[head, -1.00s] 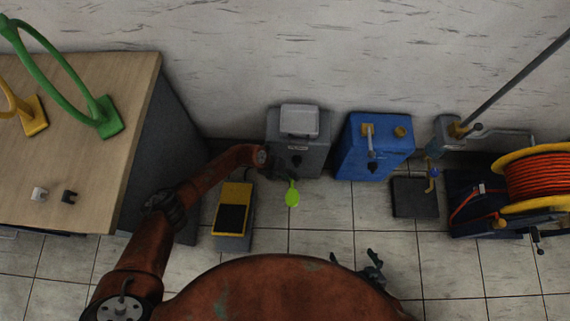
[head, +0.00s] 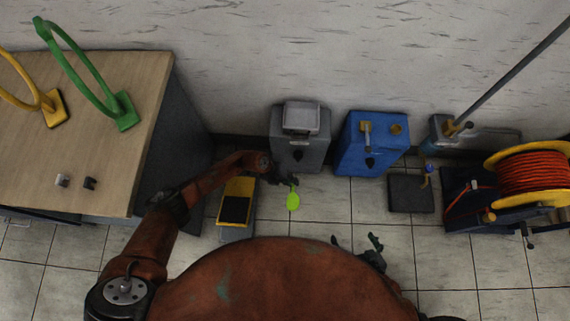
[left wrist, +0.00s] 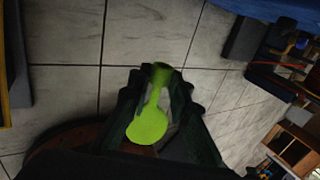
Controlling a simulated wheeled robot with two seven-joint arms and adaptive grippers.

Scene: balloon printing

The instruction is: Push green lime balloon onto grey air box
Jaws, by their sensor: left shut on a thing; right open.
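The lime green balloon (head: 293,201) hangs from my left gripper (head: 288,181), in front of the grey air box (head: 300,150). The left gripper is shut on it. In the left wrist view the balloon (left wrist: 147,122) lies between the dark fingers (left wrist: 158,80), its neck end at the fingertips and its round end toward the palm. The grey air box stands against the wall, a little beyond the gripper and apart from the balloon; its nozzle is hard to make out. My right gripper (head: 372,248) is open and empty near my body, partly hidden by it.
A blue box (head: 372,143) stands right of the grey one. A yellow pedal (head: 238,188) is on the floor at left, below the arm. A dark plate (head: 411,193) and an orange hose reel (head: 535,172) are at right. A wooden table (head: 90,150) holds green and yellow stands.

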